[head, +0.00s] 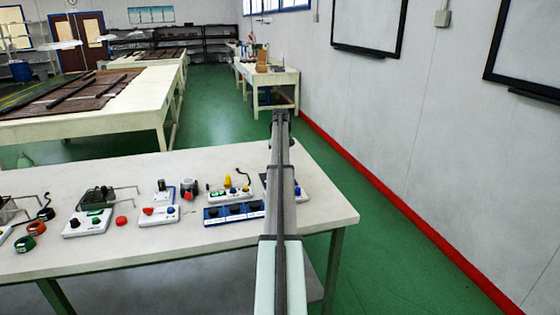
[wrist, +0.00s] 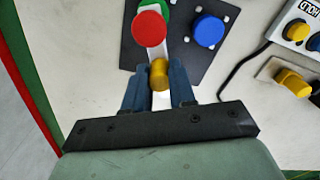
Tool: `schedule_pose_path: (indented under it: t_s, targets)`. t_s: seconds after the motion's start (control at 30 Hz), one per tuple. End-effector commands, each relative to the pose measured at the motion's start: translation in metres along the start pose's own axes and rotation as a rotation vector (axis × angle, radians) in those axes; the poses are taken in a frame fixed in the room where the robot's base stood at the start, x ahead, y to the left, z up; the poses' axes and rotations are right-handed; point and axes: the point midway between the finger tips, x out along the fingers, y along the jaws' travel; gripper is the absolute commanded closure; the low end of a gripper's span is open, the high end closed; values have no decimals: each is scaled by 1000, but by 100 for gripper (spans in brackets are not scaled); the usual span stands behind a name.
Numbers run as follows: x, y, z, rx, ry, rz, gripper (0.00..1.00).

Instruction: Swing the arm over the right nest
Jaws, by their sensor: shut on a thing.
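In the wrist view my gripper (wrist: 160,78) has its blue-grey fingers shut on a yellow knob (wrist: 159,72). The knob sits at the near end of a white bar (wrist: 161,100), taken as the arm. A red round cap (wrist: 149,29) lies over the bar's far part, with a green round piece (wrist: 155,4) partly hidden behind it. A blue round piece (wrist: 209,31) sits to the right on the dark plate (wrist: 187,72), apart from the bar. Small white pegs stand around it. In the head view my arm hides most of this plate; a blue piece (head: 297,191) shows at its right.
A dark cable (wrist: 235,72) curves right of the plate. A box with knobs (wrist: 297,30) and a yellow-knobbed block (wrist: 289,80) stand further right. Several other devices cover the white table (head: 335,208) to the left. The table's right end is clear.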

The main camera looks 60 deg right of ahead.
Motion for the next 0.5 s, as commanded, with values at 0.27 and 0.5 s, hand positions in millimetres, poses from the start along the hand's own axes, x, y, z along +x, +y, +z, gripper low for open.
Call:
schedule_pose_path:
  t_s: [0.27, 0.5]
  targets:
    - [-1, 1, 0, -1, 1, 2, 73]
    - [0, 1, 0, 0, 1, 1, 50]
